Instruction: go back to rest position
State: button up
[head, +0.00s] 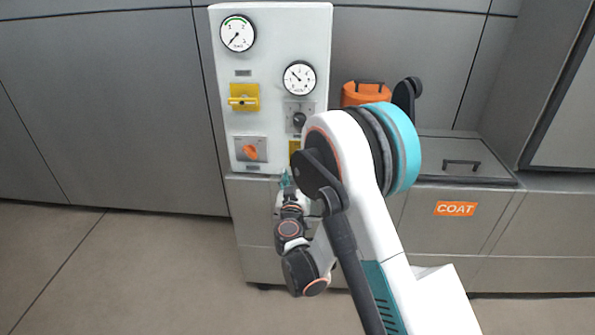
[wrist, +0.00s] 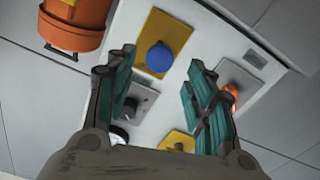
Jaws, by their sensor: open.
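My gripper (wrist: 163,64) is open, with its two teal fingers spread and nothing between them. In the head view its teal fingertips (head: 285,180) show at the lower edge of the white control panel (head: 270,30). My arm bends down in front of the panel's right side. In the wrist view a blue round button (wrist: 160,58) on a yellow plate (wrist: 174,27) lies beyond and between the fingertips. I cannot tell whether the fingers touch the panel. In the head view my arm hides the blue button.
The panel carries two gauges (head: 238,34), a yellow switch (head: 243,98), a black knob (head: 299,120) and an orange knob (head: 250,152). An orange container (head: 364,95) stands behind my arm. A lidded cabinet marked COAT (head: 455,209) is at right. Open floor (head: 120,270) lies at left.

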jog(key=shift+s, duration=0.95)
